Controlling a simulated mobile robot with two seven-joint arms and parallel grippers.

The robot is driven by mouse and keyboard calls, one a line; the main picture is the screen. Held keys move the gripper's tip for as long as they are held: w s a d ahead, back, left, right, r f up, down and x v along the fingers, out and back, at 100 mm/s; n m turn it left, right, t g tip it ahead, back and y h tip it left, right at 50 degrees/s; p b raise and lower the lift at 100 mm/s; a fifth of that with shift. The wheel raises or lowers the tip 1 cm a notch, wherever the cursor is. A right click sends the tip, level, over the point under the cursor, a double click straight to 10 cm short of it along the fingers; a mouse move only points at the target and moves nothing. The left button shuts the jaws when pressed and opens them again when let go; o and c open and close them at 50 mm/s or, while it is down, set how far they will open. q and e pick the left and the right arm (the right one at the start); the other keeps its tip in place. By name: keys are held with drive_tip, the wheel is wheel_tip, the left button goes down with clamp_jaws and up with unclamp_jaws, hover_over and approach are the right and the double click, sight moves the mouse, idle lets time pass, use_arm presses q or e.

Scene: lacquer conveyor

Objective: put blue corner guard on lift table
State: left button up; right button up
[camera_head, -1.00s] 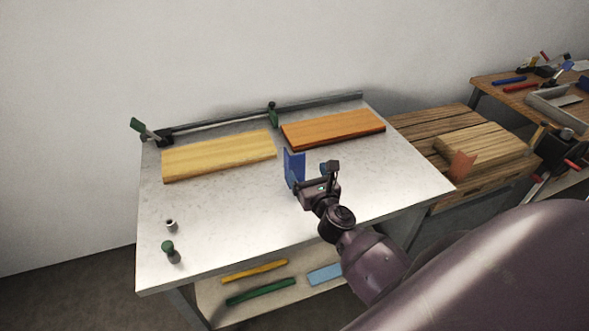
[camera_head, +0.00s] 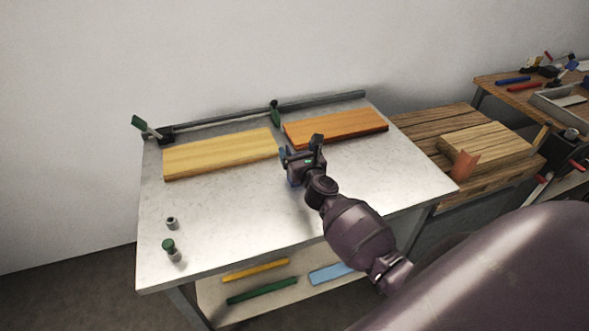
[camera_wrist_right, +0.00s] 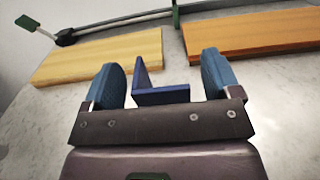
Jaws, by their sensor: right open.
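The blue corner guard (camera_wrist_right: 162,96) is a dark blue L-shaped piece standing on the pale metal table top. In the head view most of it is hidden behind my right gripper (camera_head: 301,153), with a little blue (camera_head: 294,182) showing below. In the right wrist view my right gripper (camera_wrist_right: 160,75) is open, with one blue-padded finger on each side of the guard and gaps on both sides. My left gripper is not in view. I cannot tell for sure which piece is the lift table; a low slatted wooden platform (camera_head: 425,125) stands right of the metal table.
A yellow board (camera_head: 220,154) and an orange board (camera_head: 335,128) lie behind the gripper. A rail with green-handled clamps runs along the back edge. The table's front middle (camera_head: 240,220) is clear.

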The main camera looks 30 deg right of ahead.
drive_tip(key=c, duration=1.3)
